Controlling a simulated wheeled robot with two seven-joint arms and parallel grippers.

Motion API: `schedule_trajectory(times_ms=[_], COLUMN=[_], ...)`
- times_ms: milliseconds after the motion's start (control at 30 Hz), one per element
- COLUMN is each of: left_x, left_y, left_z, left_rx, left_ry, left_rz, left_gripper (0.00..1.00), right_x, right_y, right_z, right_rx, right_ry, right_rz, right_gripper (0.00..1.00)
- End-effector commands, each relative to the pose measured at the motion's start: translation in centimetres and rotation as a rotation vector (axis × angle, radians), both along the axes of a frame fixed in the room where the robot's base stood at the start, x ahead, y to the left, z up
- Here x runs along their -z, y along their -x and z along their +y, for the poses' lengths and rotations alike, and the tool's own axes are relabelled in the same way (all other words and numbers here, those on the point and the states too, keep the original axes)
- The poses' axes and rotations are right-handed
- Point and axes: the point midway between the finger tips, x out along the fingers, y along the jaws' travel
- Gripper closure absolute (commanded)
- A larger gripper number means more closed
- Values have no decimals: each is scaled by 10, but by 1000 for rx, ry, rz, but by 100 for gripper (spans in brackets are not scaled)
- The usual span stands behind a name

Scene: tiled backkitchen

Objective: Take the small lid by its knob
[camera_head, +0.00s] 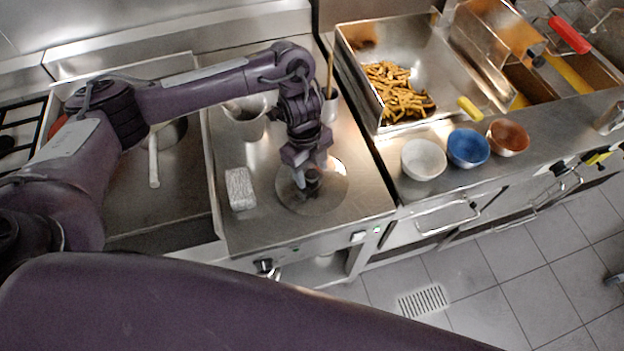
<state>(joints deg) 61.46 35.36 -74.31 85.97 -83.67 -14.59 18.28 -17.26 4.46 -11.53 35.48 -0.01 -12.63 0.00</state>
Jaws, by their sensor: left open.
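The small lid (318,203) is a round, shiny metal disc lying flat on the steel worktop, in the middle of the view. Its dark knob (313,176) stands at its centre. My left gripper (306,183) reaches down from above, open, with its fingertips at the knob. The gripper hides part of the lid and knob. I cannot tell whether the fingers touch the knob. My right gripper is not in view.
A pale speckled block (240,188) lies left of the lid. A pot (245,120) and a utensil holder (329,106) stand behind. White (423,160), blue (468,148) and brown (507,138) bowls stand to the right, before a tray of fries (352,62).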

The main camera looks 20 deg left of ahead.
Motion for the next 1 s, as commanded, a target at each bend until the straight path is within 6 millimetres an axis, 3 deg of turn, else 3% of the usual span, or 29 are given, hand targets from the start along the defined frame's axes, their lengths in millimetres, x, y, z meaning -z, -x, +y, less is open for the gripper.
schedule_trajectory(times_ms=[233,633,1000], left_x=[1,1,0], left_y=[0,0,-1], left_z=[0,0,0], left_rx=[0,0,0], left_ry=[0,0,1], left_rz=[-1,-1,-3], left_gripper=[47,99,100], right_x=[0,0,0], right_y=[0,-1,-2], right_z=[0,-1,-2], right_rx=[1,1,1], right_ry=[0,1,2], right_rz=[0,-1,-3], right_gripper=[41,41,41])
